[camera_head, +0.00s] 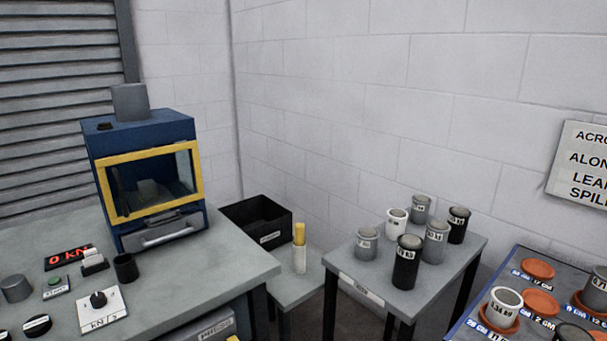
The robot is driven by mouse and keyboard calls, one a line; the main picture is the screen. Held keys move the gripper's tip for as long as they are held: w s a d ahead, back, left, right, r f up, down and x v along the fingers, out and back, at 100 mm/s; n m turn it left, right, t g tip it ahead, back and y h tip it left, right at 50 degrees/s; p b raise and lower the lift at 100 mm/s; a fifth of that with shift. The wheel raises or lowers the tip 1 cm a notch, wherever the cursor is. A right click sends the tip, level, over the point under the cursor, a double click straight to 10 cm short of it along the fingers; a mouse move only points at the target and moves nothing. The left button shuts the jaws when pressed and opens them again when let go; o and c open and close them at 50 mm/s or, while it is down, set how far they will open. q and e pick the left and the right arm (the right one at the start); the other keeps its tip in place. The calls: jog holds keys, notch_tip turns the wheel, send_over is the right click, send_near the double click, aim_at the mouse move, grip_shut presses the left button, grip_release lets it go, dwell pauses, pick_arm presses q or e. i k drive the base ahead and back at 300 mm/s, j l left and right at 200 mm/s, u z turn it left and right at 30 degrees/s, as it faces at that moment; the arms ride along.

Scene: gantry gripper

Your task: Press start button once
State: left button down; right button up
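The start button (55,281) is a small green cap on a grey box with a label that seems to read START. It sits on the grey bench (215,268) at the left, below a red-lit display (68,257) reading 0 kN. Nothing covers the button. I cannot tell from this view whether it is pressed. Neither of my grippers shows in the head view.
A blue machine (145,133) with a yellow-framed window stands behind the button. Near it are a white switch (94,262), a dark cup (125,268), a knob plate (101,309) and a grey cylinder (15,289). Labelled cylinders stand on a side table (375,272).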

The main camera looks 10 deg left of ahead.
aim_at(53, 282)
jog(key=u, duration=1.75)
